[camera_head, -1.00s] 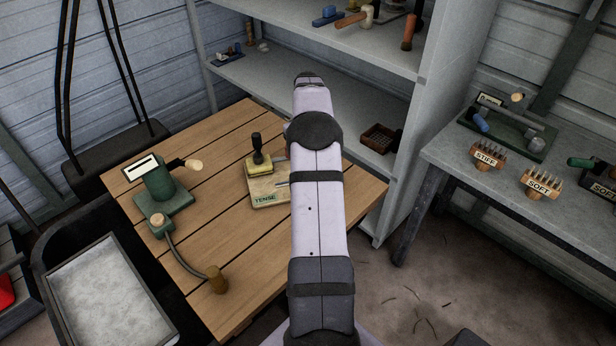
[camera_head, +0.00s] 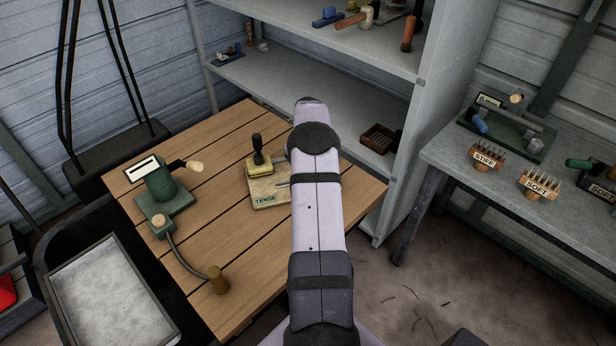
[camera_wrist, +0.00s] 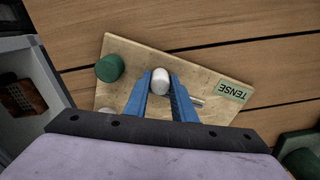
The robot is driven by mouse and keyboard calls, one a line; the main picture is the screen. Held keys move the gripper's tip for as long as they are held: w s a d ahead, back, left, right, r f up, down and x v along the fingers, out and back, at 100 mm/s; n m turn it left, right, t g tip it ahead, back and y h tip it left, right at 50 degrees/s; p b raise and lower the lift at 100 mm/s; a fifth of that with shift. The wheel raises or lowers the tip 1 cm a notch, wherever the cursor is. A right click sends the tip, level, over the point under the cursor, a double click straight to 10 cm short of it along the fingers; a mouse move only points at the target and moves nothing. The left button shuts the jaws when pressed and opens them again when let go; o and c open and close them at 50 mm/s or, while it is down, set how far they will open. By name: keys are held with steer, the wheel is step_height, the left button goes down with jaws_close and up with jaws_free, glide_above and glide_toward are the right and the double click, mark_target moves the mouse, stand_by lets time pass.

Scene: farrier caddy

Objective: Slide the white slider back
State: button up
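The two blue fingers of my gripper (camera_wrist: 162,88) stand on either side of the knob with hardly any gap. I cannot tell whether they press on it or are just around it. A metal-looking slot or rod (camera_wrist: 197,101) lies right of the fingers. In the head view my arm hides the gripper, the knob and the board's right part; the board's left part (camera_head: 270,196) shows.
A green round knob (camera_wrist: 109,68) is on the board left of my fingers. A yellow block with a black handle (camera_head: 258,160) stands at the board's back left. A green device (camera_head: 161,185) with a lever stands left on the table. Shelving (camera_head: 290,88) rises behind.

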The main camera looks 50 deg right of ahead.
mark_target(284, 192)
jaws_close()
steer(key=w+a, duration=0.1)
steer(key=a, duration=0.1)
steer(key=w+a, duration=0.1)
steer(key=a, duration=0.1)
steer(key=w+a, duration=0.2)
steer(key=a, duration=0.1)
steer(key=o, duration=0.6)
jaws_free()
steer(key=shift+r+b, duration=0.45)
steer(key=shift+r, duration=3.25)
